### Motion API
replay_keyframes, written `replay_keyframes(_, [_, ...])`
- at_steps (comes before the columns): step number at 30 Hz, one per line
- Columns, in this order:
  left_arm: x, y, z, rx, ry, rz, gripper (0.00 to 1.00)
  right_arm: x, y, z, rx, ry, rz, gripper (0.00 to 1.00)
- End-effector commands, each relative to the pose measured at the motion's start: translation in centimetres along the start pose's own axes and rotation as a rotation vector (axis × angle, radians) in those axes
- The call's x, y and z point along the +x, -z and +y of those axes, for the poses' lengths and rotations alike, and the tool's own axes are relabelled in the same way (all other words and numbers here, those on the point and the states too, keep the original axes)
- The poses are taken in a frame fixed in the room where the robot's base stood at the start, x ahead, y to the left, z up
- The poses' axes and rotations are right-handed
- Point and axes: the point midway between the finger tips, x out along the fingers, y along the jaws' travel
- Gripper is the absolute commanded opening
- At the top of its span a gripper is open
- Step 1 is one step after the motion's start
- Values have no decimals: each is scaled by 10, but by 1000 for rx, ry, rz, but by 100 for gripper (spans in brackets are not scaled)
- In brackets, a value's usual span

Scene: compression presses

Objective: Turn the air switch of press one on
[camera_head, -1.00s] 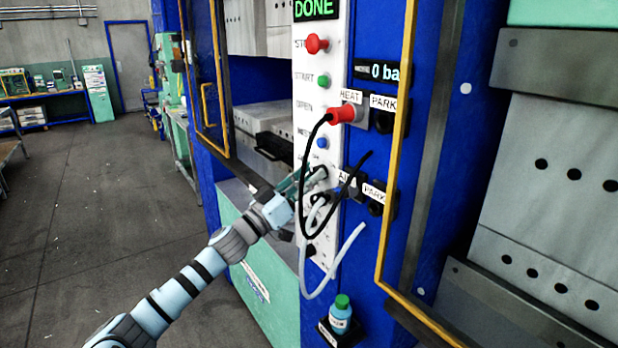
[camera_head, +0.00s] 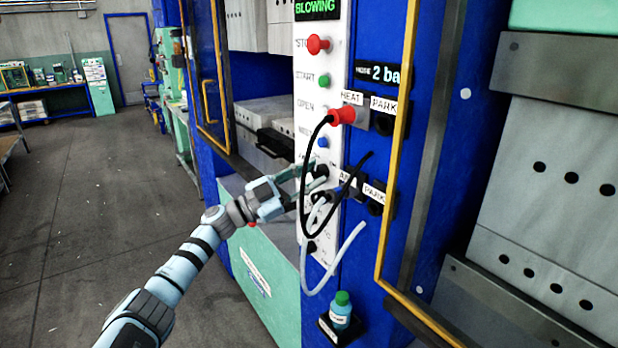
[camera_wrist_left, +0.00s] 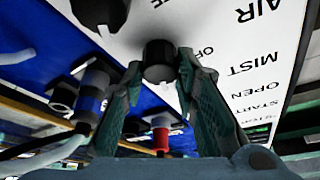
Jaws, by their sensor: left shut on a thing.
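The white control panel (camera_head: 309,120) of the press carries red, green and blue buttons and black knobs. My left gripper (camera_head: 311,179) reaches it from the left, at the black air switch knob (camera_head: 321,171). In the left wrist view the black knob (camera_wrist_left: 158,57) sits between the fingertips (camera_wrist_left: 158,75), with the "AIR" label to its upper right. The gripper is shut on this knob. The green display (camera_head: 317,8) seems to read "BLOWING", and the pressure readout (camera_head: 384,73) shows "2 ba". The knob's exact pointing is hard to tell. My right gripper is out of view.
A pale hose (camera_head: 340,262) loops below, close to my gripper. A small bottle (camera_head: 341,309) with a green cap stands lower right. A yellow-edged door frame (camera_head: 394,150) is on the right.

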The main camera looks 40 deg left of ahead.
Motion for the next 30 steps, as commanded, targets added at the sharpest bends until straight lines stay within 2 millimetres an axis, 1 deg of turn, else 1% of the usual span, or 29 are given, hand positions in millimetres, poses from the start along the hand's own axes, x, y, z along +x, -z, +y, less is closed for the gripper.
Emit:
replay_keyframes(6, [0, 0, -1, 130, -51, 0, 0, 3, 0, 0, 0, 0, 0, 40])
replay_keyframes(12, [0, 0, -2, 204, -82, 0, 0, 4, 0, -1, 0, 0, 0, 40])
replay_keyframes(18, [0, 0, -2, 235, -95, 0, 0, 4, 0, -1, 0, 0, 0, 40])
replay_keyframes(29, [0, 1, -2, 239, -96, 0, 0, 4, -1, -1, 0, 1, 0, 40])
replay_keyframes(30, [0, 1, -2, 239, -96, 0, 30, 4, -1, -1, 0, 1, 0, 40])
